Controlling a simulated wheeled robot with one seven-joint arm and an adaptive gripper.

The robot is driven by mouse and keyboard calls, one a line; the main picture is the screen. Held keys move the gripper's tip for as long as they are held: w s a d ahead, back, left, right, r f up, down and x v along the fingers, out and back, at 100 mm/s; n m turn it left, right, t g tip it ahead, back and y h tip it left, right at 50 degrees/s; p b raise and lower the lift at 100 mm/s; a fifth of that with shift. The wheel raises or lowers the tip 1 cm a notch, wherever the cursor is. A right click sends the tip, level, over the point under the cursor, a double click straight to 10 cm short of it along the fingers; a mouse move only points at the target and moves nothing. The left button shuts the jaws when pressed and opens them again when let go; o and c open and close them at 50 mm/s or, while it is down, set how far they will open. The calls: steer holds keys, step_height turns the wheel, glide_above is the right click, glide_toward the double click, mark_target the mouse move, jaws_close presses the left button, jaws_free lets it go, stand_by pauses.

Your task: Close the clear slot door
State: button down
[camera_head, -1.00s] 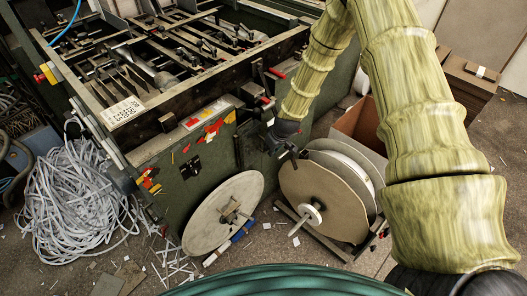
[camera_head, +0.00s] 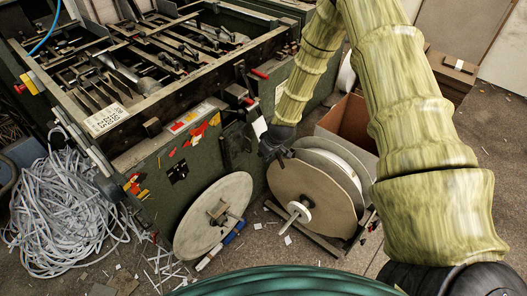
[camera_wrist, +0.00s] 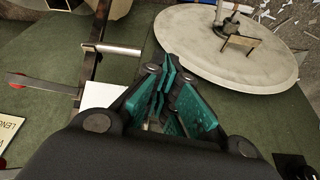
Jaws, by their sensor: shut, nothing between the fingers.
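My gripper (camera_head: 272,154) is at the dark green side of the feeder, just above the brown reel. In the wrist view its teal-padded fingers (camera_wrist: 163,90) are close together with nothing between them. A dark upright slot frame (camera_head: 236,147) is on the feeder's side, left of my gripper. I cannot make out a clear door there, or whether it is open or shut. A small white piece (camera_head: 259,126) shows just above my gripper. A white patch (camera_wrist: 103,94) also lies left of the fingers in the wrist view.
A pale round disc (camera_head: 212,215) leans by the feeder's side, and the brown reel (camera_head: 310,194) stands to its right. An open cardboard box (camera_head: 350,125) is behind the reel. Tangled white strips (camera_head: 62,215) cover the floor at left.

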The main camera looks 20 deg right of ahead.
steer(key=a+b+v, duration=0.1)
steer(key=v, duration=0.8)
steer(key=shift+d+r, duration=0.35)
steer(key=shift+r, duration=0.1)
steer(key=shift+s, duration=0.1)
steer(key=s+a+f+m+g, duration=0.1)
steer(key=s+a+f, duration=0.2)
steer(key=s, duration=0.9)
steer(key=s+a+f+m+g, duration=0.1)
steer(key=s+a+f, duration=0.2)
steer(key=s+f, duration=0.5)
steer(key=s+a+f+m+g+h, duration=0.1)
steer(key=s+f, duration=0.5)
steer(key=s, duration=1.2)
steer(key=shift+s+a+f+m+g, duration=0.3)
steer(key=shift+a+g, duration=0.3)
steer(key=shift+a, duration=0.45)
